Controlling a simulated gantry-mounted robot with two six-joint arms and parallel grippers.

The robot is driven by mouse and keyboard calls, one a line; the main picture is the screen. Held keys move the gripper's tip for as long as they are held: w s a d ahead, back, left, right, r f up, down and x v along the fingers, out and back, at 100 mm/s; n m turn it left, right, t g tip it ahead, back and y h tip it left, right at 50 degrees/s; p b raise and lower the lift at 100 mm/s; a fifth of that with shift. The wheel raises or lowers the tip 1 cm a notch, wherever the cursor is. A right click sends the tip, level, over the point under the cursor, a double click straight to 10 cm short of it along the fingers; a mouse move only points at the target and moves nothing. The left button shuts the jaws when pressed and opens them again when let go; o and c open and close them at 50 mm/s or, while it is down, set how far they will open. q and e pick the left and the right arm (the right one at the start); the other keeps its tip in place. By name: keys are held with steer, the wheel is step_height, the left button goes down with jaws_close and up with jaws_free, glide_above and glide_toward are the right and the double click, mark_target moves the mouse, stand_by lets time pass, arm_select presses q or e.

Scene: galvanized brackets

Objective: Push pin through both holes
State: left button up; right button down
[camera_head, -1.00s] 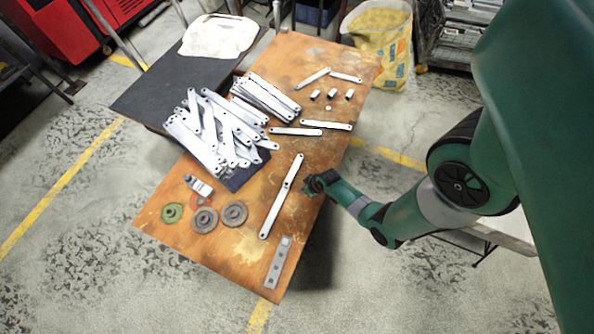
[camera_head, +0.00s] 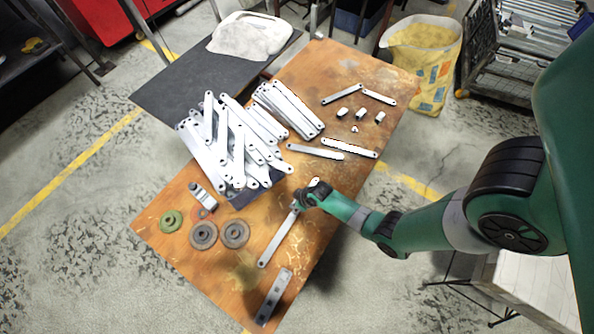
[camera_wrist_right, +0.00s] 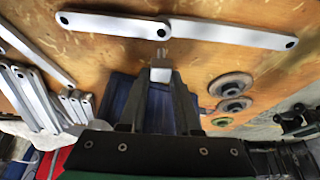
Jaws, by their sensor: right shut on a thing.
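Two flat galvanized brackets (camera_head: 279,240) lie end to end on the wooden table, their inner ends overlapping. In the right wrist view the left bracket (camera_wrist_right: 108,23) and right bracket (camera_wrist_right: 230,35) meet at a dark hole near the top middle. My right gripper (camera_head: 298,201) is over the pair, hiding part of it. In the wrist view the right gripper (camera_wrist_right: 160,84) is shut on a small light grey pin (camera_wrist_right: 160,74). The pin shows just below the overlap in the picture; I cannot tell its height above it. My left gripper is not in view.
Several small metal pieces (camera_head: 360,112) lie toward the back of the table (camera_head: 330,75). A large pile of brackets (camera_head: 225,140) is left of my right gripper. Round discs (camera_head: 204,235) and a flat holed plate (camera_head: 273,297) lie near the front.

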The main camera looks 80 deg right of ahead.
steer(key=shift+a+f+b, duration=0.1)
steer(key=shift+f+b, duration=0.2)
steer(key=shift+f, duration=0.3)
step_height(320, 180, down, 3)
steer(key=b, duration=0.3)
steer(key=shift+r, duration=0.15)
steer(key=shift+f+b, duration=1.35)
steer(key=shift+f, duration=0.35)
steer(key=c, duration=0.5)
jaws_free()
